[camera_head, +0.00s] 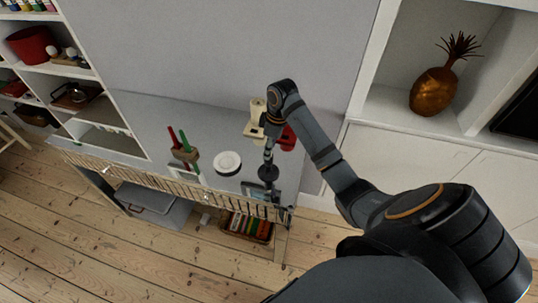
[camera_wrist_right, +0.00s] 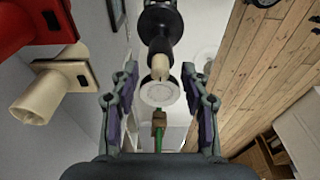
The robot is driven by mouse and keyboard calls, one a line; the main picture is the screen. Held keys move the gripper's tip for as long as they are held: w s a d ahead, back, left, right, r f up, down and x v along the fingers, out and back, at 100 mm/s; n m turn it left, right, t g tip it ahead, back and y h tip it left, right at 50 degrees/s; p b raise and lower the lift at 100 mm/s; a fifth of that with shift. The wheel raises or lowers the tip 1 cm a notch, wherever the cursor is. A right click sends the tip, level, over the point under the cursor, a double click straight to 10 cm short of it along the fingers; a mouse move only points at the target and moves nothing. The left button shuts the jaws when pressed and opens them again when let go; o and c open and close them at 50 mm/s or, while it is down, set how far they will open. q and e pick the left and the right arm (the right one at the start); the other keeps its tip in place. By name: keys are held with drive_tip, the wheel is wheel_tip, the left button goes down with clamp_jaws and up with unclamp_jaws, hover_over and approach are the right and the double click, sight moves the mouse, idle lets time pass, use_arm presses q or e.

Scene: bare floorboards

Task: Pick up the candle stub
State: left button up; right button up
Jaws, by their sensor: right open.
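The candle stub (camera_wrist_right: 160,66) is a short cream cylinder in a black holder (camera_wrist_right: 160,24), which shows beyond my fingertips in the right wrist view. My right gripper (camera_wrist_right: 160,74) is open, with one finger on each side of the stub's line and visible gaps to both. I see no contact with it. In the head view my right gripper (camera_head: 269,146) points down over the narrow table, just above the dark round holder (camera_head: 268,172). The stub is too small to make out clearly there. My left gripper is not in view.
A cream object (camera_head: 257,108) and a red one (camera_head: 288,138) stand close behind my right gripper. A white round dish (camera_head: 227,162) and a holder with red and green sticks (camera_head: 186,153) are to the left. A small frame (camera_head: 254,190) lies near the table's front railing.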

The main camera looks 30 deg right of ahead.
drive_tip(key=shift+a+f, duration=0.1)
drive_tip(key=shift+f, duration=0.15)
drive_tip(key=c, duration=0.9)
drive_tip(key=shift+r, duration=0.15)
wheel_tip(320, 180, up, 5)
drive_tip(key=shift+w+r, duration=0.1)
wheel_tip(320, 180, up, 4)
drive_tip(key=p, duration=0.4)
drive_tip(key=shift+f, duration=0.25)
drive_tip(key=shift+r+p, duration=0.6)
drive_tip(key=shift+p, duration=0.1)
